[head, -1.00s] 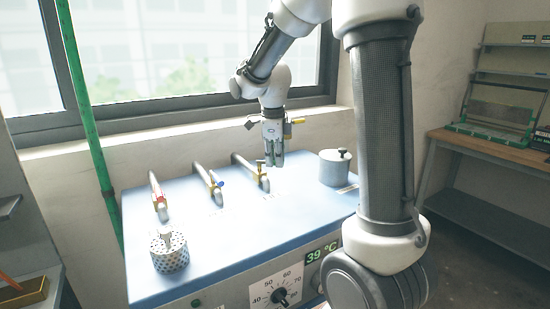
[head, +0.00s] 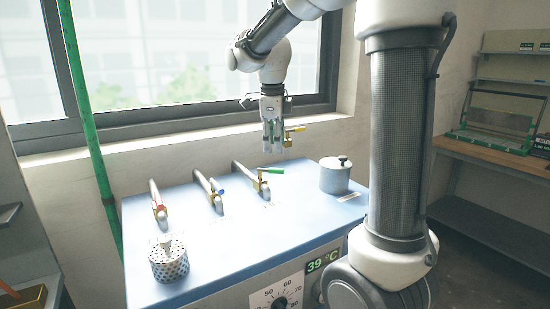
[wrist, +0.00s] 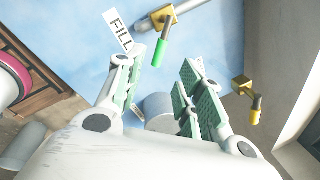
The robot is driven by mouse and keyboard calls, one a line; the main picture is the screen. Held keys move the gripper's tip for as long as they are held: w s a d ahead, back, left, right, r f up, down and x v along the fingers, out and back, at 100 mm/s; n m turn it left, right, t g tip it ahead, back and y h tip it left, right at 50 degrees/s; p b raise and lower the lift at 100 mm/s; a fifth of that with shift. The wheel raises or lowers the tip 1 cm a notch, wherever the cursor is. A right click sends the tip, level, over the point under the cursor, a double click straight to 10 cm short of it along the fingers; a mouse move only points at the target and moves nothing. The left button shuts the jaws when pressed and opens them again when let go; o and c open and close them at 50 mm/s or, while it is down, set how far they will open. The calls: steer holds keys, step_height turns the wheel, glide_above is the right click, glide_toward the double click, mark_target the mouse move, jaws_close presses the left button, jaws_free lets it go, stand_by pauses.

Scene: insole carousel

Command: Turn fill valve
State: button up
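The fill valve is the brass tap (head: 260,184) with a green lever (head: 271,170) on the blue-topped machine. In the head view its lever points right. In the wrist view the green lever (wrist: 160,52) shows beside the "FILL" label (wrist: 118,31), beyond the fingertips. My gripper (head: 272,142) hangs above and behind this valve, fingers down, clear of the lever. The wrist view shows its two green-padded fingers (wrist: 165,75) apart with nothing held between them.
A red-levered tap (head: 157,205) and a blue-levered tap (head: 213,196) stand to the left. A perforated cylinder (head: 169,262) is in front and a grey lidded pot (head: 335,177) to the right. A yellow-levered brass valve (head: 293,130) is close to my gripper, near the wall.

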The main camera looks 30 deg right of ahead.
steer(key=shift+s+a+r, duration=0.15)
steer(key=shift+r, duration=0.75)
steer(key=shift+s+a+r, duration=0.1)
steer(key=shift+s+r, duration=0.05)
steer(key=shift+r, duration=0.7)
steer(key=s+f+n+t, duration=0.1)
steer(key=s+f+n, duration=0.1)
steer(key=s+n, duration=1)
steer(key=s+f+n+t+y, duration=0.1)
steer(key=s+f+n, duration=0.2)
steer(key=s+n, duration=0.9)
steer(key=shift+d+f+n+t, duration=0.35)
steer(key=shift+d+n, duration=0.1)
steer(key=shift+n, duration=0.25)
stand_by(3.2)
